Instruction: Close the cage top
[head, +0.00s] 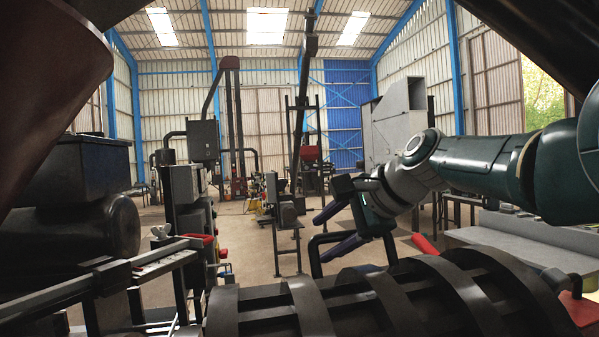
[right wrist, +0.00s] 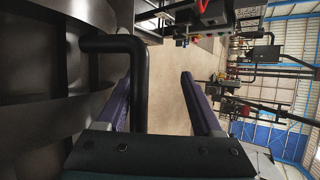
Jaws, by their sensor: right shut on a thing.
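The black cage top (head: 385,297), with thick curved ribs, fills the bottom of the head view; it also shows at the left of the right wrist view (right wrist: 28,95). Its black bent-bar handle (head: 316,258) stands up from the far side. The lower part of the cage is out of view. My left gripper is not in view.
A dark machine with a motor-like cylinder (head: 115,228) stands at the left, with a metal rail (head: 60,297) in front. A grey bench (head: 500,240) and a red handle (head: 425,245) are at the right. Open concrete floor (head: 250,235) lies beyond the cage.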

